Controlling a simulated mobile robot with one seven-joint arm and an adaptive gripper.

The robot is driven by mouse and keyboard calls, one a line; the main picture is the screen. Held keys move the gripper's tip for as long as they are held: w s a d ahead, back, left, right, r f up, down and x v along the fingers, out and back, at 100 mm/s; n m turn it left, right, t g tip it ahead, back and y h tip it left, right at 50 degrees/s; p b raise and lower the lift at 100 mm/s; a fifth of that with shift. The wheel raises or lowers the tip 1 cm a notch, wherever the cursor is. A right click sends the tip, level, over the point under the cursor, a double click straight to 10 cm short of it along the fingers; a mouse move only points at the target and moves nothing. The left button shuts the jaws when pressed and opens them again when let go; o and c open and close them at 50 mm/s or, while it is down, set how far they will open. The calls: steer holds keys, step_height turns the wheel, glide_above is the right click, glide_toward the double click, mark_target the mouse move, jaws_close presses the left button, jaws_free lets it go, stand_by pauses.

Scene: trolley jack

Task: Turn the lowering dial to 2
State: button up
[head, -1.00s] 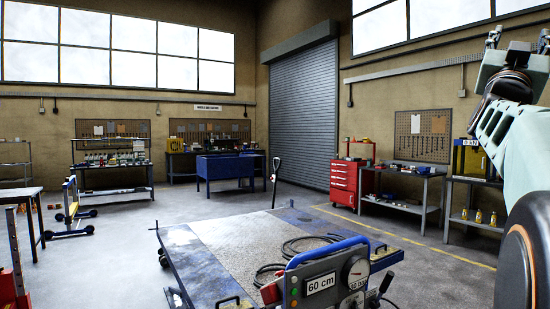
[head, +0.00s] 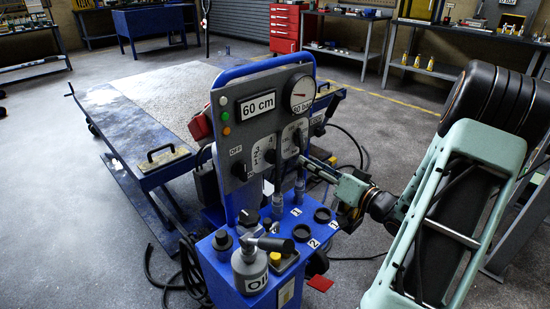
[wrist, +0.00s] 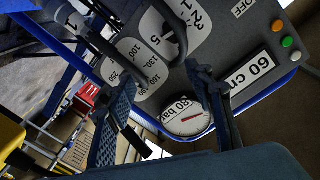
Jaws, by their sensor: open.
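The upright grey control panel (head: 262,112) carries two white dial plates. The left plate (head: 262,153) has small numbers such as 1 to 4 around a dark dial knob; the plate with 3, 2 and 5 also shows in the wrist view (wrist: 203,22). The right plate (head: 294,136), marked 100 to 250 in the wrist view (wrist: 125,72), has its own dark knob. My gripper (head: 308,162) is open at the panel's right side, near the right plate. I cannot read either knob's setting.
A pressure gauge (head: 302,94) and a 60 cm display (head: 257,105) sit above the dials. Below is a blue shelf (head: 228,268) with an oil can (head: 250,268) and upright levers. The blue lift table (head: 140,115) stands behind. Cables lie on the floor.

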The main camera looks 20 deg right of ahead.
mark_target(276, 159)
steer(key=w+a+b, duration=0.1)
steer(key=w+a, duration=0.1)
steer(key=w, duration=0.1)
steer(key=w+a+f+y, duration=0.1)
steer(key=w+a, duration=0.1)
steer(key=w, duration=0.1)
steer(key=w+a+y+b, duration=0.1)
steer(key=w+a, duration=0.1)
steer(key=a, duration=0.1)
steer(key=shift+w+f+b, duration=0.3)
steer(key=shift+w+b, duration=0.05)
steer(key=shift+w, duration=0.05)
steer(key=c, duration=1.2)
steer(key=shift+o, duration=0.2)
